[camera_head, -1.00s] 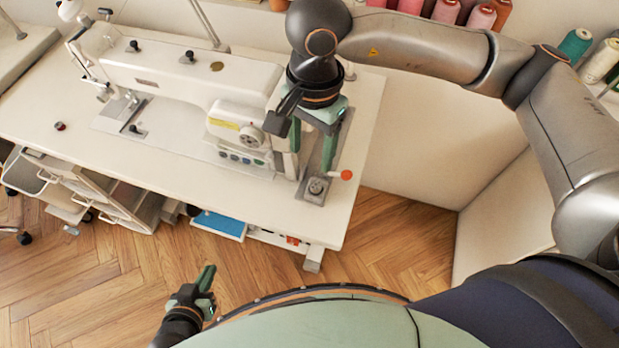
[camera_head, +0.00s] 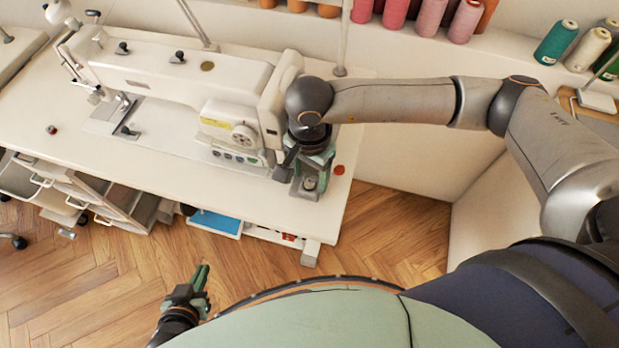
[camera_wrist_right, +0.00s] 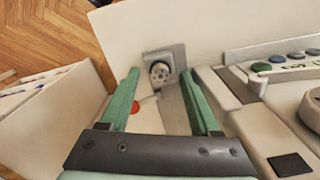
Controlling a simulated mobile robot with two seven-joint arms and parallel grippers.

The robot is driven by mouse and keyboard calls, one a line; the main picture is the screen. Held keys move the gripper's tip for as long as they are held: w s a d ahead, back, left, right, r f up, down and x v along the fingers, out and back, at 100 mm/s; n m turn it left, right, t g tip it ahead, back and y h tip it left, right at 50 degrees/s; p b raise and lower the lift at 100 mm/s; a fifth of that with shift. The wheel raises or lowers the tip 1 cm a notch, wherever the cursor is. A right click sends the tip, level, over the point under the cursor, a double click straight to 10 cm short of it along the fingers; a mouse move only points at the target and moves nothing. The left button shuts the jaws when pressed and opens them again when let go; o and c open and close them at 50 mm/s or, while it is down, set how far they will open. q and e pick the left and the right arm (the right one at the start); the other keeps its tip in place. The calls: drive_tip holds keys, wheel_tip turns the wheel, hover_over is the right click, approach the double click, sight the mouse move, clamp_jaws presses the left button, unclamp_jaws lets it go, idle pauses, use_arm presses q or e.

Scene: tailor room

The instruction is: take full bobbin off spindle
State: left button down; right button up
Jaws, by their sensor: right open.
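The bobbin winder (camera_head: 308,184) is a small grey metal plate with a round part on it, at the right end of the white sewing table. The right wrist view shows a pale, perforated round bobbin (camera_wrist_right: 160,70) on it; I cannot tell how full it is. My right gripper (camera_head: 314,166) is over the winder, its green fingers apart and empty. In the wrist view the bobbin appears in the gap between the fingertips, beyond them and not gripped. My left gripper (camera_head: 201,275) hangs low over the floor, away from the table; its finger gap is unclear.
The white sewing machine (camera_head: 185,80) stands close left of the right gripper. A red round piece (camera_head: 339,170) lies right of the winder. Thread spools (camera_head: 430,15) line the shelf behind. A small dark red item (camera_head: 52,130) lies on the table's left.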

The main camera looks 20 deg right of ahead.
drive_tip(key=shift+f, duration=0.2)
clamp_jaws()
idle(0.4)
